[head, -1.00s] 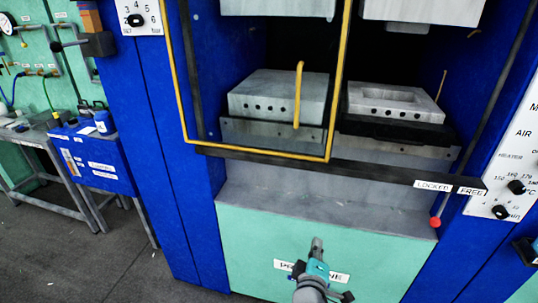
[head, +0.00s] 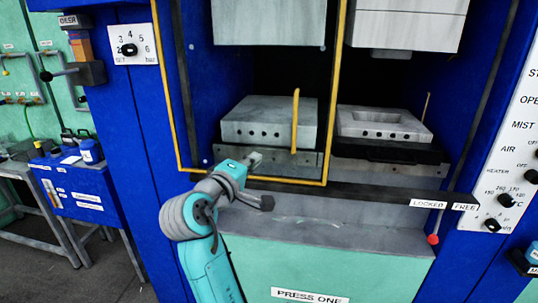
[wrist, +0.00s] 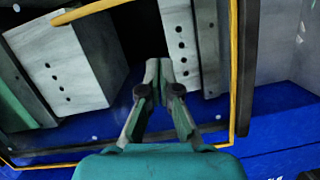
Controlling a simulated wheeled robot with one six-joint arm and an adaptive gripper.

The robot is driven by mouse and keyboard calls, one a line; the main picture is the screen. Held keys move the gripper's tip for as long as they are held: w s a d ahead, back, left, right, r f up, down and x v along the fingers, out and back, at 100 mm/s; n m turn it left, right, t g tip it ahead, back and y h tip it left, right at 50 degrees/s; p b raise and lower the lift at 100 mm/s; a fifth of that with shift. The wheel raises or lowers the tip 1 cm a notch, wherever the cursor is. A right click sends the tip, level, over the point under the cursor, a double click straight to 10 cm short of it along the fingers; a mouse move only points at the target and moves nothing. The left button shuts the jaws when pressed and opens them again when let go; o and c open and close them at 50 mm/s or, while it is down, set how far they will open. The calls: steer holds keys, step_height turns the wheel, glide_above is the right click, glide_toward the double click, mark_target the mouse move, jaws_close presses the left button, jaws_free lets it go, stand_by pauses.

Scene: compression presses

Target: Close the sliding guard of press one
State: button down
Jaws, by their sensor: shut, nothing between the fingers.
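The sliding guard (head: 335,95) of press one is a thin yellow frame. It stands across the left part of the press opening, and the right part is uncovered. An upright yellow bar (head: 295,125), like a handle, stands inside the frame toward its right side. My gripper (head: 257,157) is in front of the guard's lower left part, left of this bar and apart from it. In the wrist view my gripper (wrist: 158,66) has its fingers together with nothing between them. Yellow guard edging (wrist: 234,60) runs along the right there. The "PRESS ONE" label (head: 310,296) is below.
A dark rail (head: 375,198) runs under the guard, with "LOCKED" and "FREE" labels (head: 445,205) at its right end. A red knob (head: 433,239) hangs below them. Metal blocks (head: 385,122) sit inside the press. A control panel (head: 510,160) is at the right, a blue box (head: 85,185) at the left.

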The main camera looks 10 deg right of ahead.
mark_target(288, 151)
steer(key=x, duration=0.9)
steer(key=shift+w, duration=0.15)
steer(key=d, duration=0.3)
steer(key=shift+s+f, duration=0.3)
steer(key=shift+s+d+f, duration=0.1)
steer(key=shift+s+d, duration=0.15)
steer(key=shift+d, duration=0.25)
steer(key=shift+s+d, duration=0.15)
steer(key=shift+d, duration=0.35)
steer(key=s+d, duration=0.5)
steer(key=d, duration=0.8)
steer(key=s+d, duration=0.5)
steer(key=d, duration=0.9)
steer(key=s+d, duration=0.5)
steer(key=d, duration=0.9)
steer(key=shift+d, duration=0.1)
